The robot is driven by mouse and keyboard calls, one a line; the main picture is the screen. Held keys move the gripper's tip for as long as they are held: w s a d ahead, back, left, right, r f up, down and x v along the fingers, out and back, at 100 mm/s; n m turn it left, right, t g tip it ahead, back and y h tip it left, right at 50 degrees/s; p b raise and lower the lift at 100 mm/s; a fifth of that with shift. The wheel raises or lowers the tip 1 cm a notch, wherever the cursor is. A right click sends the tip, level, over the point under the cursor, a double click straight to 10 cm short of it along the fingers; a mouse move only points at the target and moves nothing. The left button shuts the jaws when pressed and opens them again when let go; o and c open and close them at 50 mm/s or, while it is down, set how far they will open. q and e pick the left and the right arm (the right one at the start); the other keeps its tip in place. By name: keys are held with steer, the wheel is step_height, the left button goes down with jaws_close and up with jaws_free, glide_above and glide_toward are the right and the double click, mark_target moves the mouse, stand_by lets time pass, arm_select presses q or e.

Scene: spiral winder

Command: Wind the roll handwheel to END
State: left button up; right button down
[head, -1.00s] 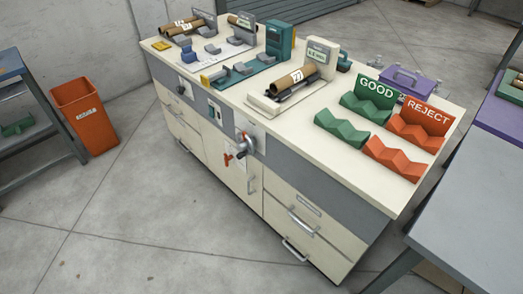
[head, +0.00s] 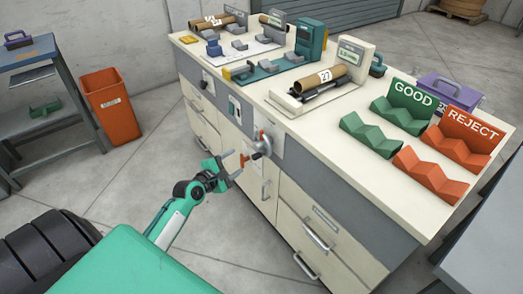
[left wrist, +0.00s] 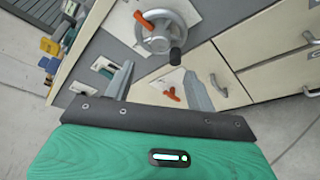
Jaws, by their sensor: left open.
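The roll handwheel (head: 262,146) is a grey metal wheel on the front of the cream cabinet, with a red mark at its top. In the left wrist view the handwheel (left wrist: 166,33) shows a spoked rim, an orange-red pointer at upper left and a dark knob at lower right. My left gripper (head: 233,166) is open and empty, just left of and below the wheel, apart from it. Its two grey fingers also show in the left wrist view (left wrist: 160,85), below the wheel. An orange-red part (left wrist: 171,94) shows between them. My right gripper is out of view. The END mark is not readable.
The bench top carries a brown roll on a stand (head: 318,77), green GOOD racks (head: 385,128) and orange REJECT racks (head: 430,173). Drawer handles (head: 316,236) stick out below the wheel.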

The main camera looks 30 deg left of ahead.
mark_target(256, 148)
arm_select(q)
steer(key=b+x, duration=0.1)
steer(key=x, duration=1)
steer(key=shift+w+f, duration=0.2)
steer(key=shift+w, duration=0.15)
steer(key=shift+w+f, duration=0.1)
steer(key=shift+w, duration=0.35)
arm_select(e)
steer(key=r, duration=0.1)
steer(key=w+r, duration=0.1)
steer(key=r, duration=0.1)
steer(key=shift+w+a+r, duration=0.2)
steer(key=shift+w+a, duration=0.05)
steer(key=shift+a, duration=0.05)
arm_select(q)
steer(key=shift+c, duration=0.8)
steer(key=c, duration=0.8)
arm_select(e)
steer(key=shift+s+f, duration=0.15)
